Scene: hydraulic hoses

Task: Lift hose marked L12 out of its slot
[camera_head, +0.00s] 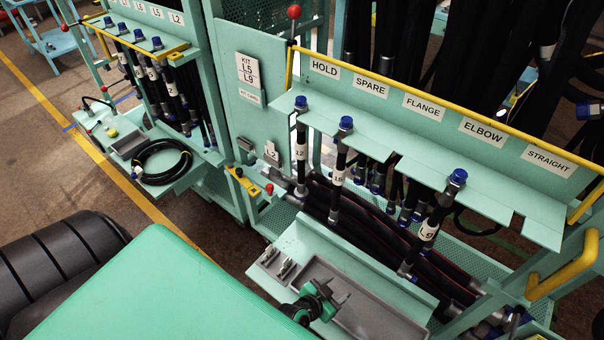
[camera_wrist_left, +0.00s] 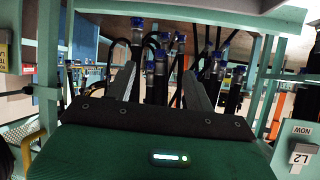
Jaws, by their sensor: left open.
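The hose whose tag reads about "12" (camera_head: 300,152) hangs upright in the leftmost slot of the rack shelf, its blue cap (camera_head: 301,103) above the slot. A second tagged hose (camera_head: 338,178) hangs to its right, and one tagged L5 (camera_head: 428,232) hangs farther right. My left gripper (camera_head: 340,292) is low over the grey tray in front of the rack, open and apart from these hoses. In the left wrist view its two fingers (camera_wrist_left: 160,82) stand spread, with several blue-capped hoses beyond; their tags are not readable there. My right gripper is not in view.
The slotted shelf (camera_head: 400,160) carries the signs HOLD, SPARE, FLANGE, ELBOW and STRAIGHT under a yellow rail. A grey tray (camera_head: 375,318) lies on the ledge below. Thick black hoses lie behind it. Another rack with a coiled hose (camera_head: 162,162) stands left.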

